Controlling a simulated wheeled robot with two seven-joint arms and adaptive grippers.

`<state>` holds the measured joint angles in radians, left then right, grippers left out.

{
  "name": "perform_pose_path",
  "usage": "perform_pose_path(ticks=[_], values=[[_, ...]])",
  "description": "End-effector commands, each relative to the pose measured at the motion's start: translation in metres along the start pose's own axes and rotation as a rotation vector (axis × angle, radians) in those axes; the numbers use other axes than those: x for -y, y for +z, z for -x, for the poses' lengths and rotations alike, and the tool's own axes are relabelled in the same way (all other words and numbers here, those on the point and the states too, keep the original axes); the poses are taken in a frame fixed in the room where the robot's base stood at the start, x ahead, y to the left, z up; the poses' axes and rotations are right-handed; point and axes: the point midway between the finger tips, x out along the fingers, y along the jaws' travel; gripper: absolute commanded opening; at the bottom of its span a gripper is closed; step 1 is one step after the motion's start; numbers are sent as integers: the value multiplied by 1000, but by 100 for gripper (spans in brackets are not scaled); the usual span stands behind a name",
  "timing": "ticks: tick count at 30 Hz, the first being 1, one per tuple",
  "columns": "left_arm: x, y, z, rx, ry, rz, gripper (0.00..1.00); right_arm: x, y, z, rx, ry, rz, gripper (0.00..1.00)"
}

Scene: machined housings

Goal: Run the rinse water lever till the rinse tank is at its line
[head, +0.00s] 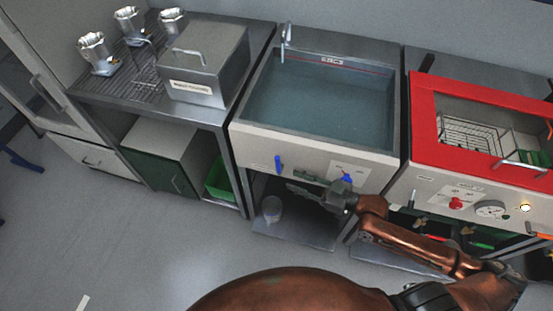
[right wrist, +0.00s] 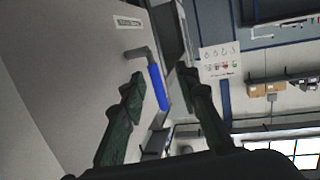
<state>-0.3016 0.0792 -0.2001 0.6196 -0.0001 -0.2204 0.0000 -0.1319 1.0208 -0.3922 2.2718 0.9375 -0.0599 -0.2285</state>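The rinse tank (head: 392,120) is a steel basin of bluish water (head: 320,100). A red line (head: 357,68) runs along its back wall, slightly above the water's edge. A blue lever (head: 278,164) hangs on the front panel at left; a second blue handle (head: 347,178) is further right. My right gripper (head: 299,181) is in front of the panel, its fingers pointing left towards the left lever. In the right wrist view my gripper (right wrist: 160,86) is open, with a blue lever (right wrist: 158,88) appearing between its fingers; contact cannot be told. My left gripper is out of view.
A red-framed machine (head: 423,125) with a basket stands right of the tank. A steel lidded box (head: 205,65) and several metal housings (head: 95,52) are on the left bench. A white bucket (head: 272,208) stands beneath the tank. The floor at left is clear.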

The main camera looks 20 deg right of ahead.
Motion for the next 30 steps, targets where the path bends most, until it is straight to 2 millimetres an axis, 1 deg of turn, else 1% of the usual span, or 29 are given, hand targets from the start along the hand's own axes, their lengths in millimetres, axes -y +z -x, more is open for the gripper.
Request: perform_pose_path(ticks=[1, 3, 6, 9, 14, 24, 30], values=[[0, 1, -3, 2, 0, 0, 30, -3, -14, -1, -38, -15, 8, 29], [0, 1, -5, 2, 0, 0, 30, -7, -32, 0, -89, -22, 4, 29], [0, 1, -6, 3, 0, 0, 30, -12, -48, 2, -134, -23, -1, 29], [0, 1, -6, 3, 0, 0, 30, -15, -57, 2, -157, -22, -5, 29], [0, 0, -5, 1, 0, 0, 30, -16, -62, -7, -170, -18, -7, 29], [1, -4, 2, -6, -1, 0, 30, -15, -70, -49, -169, -19, -9, 29], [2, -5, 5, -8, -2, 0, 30, -15, -71, -67, -166, -18, -7, 29]])
